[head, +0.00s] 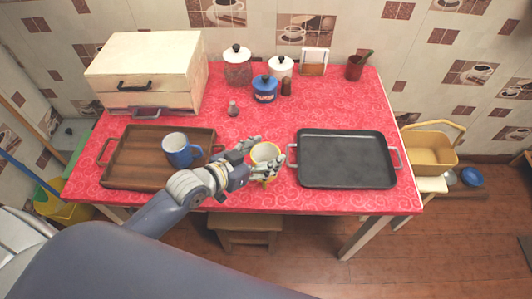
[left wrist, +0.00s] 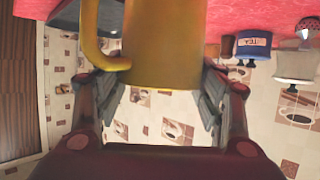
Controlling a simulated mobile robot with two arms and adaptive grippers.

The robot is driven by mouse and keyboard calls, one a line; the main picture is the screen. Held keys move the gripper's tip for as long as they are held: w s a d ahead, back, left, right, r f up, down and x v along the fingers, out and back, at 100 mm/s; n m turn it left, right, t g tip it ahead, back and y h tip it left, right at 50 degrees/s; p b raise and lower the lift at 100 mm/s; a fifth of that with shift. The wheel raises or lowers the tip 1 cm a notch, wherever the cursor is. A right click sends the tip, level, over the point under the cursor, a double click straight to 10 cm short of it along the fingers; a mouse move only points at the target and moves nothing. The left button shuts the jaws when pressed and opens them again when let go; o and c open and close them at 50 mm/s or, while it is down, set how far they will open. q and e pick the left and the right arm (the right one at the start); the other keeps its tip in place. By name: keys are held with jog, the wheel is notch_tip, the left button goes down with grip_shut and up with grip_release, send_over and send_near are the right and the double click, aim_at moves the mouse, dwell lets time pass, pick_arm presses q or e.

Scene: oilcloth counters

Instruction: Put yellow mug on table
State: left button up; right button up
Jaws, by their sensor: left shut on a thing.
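The yellow mug (head: 264,153) is in my left gripper (head: 262,161), over the red patterned table (head: 250,196) between the wooden tray and the black tray. It looks upright, with a pale inside. In the left wrist view the mug (left wrist: 165,45) fills the top middle, its handle to the left. The left gripper (left wrist: 150,98) has a finger on either side of it and is shut on it. I cannot tell whether the mug's base touches the table. My right gripper is not in view.
A wooden tray (head: 113,180) holding a blue mug (head: 178,150) lies left. A black tray (head: 346,160) lies right. A wooden bread box (head: 150,72), several canisters (head: 265,89), a small shaker (head: 233,108) and a red cup (head: 355,67) stand behind. The middle of the table behind the gripper is clear.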

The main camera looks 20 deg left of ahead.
aim_at(271, 153)
pick_arm(q)
jog(key=shift+w, duration=1.15)
jog(key=shift+w+f, duration=0.15)
jog(key=shift+f, duration=1.7)
jog(key=o, duration=1.4)
jog(key=shift+f, duration=0.15)
jog(key=shift+a, duration=0.1)
jog(key=v, duration=1)
jog(key=shift+s, duration=0.35)
jog(key=shift+v, duration=0.85)
jog(key=shift+w, duration=0.1)
